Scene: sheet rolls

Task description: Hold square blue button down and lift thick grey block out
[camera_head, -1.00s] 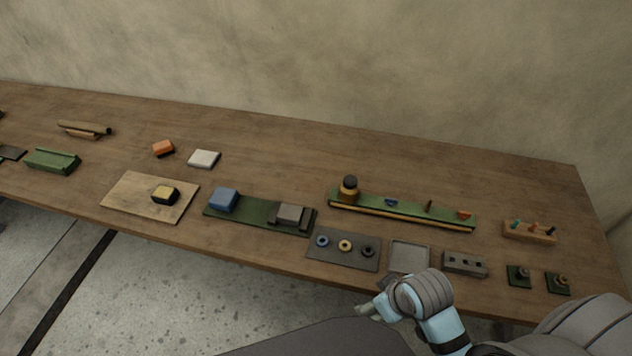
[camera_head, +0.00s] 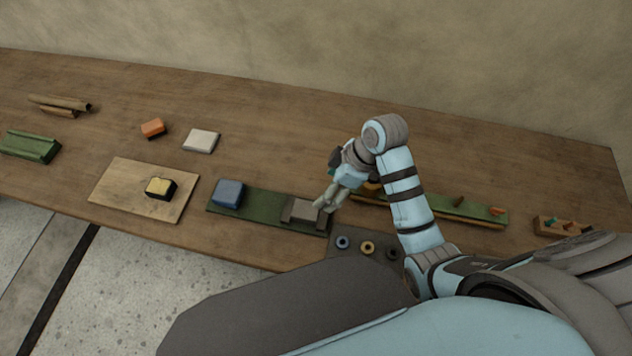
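The square blue button (camera_head: 228,192) stands on the left end of a green base (camera_head: 258,208). The thick grey block (camera_head: 303,209) sits in a dark holder at the right end of the same base. My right gripper (camera_head: 325,204) is at the block's right end, fingers pointing down and left. Its two fingers look apart, with nothing seen between them. I cannot tell whether they touch the block. My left gripper is not in view.
A wooden board (camera_head: 120,190) with a yellow-topped black block (camera_head: 160,188) lies to the left. An orange block (camera_head: 153,128) and a white block (camera_head: 201,140) lie behind. A dark plate with rings (camera_head: 350,257) and a long green rail (camera_head: 460,213) are to the right.

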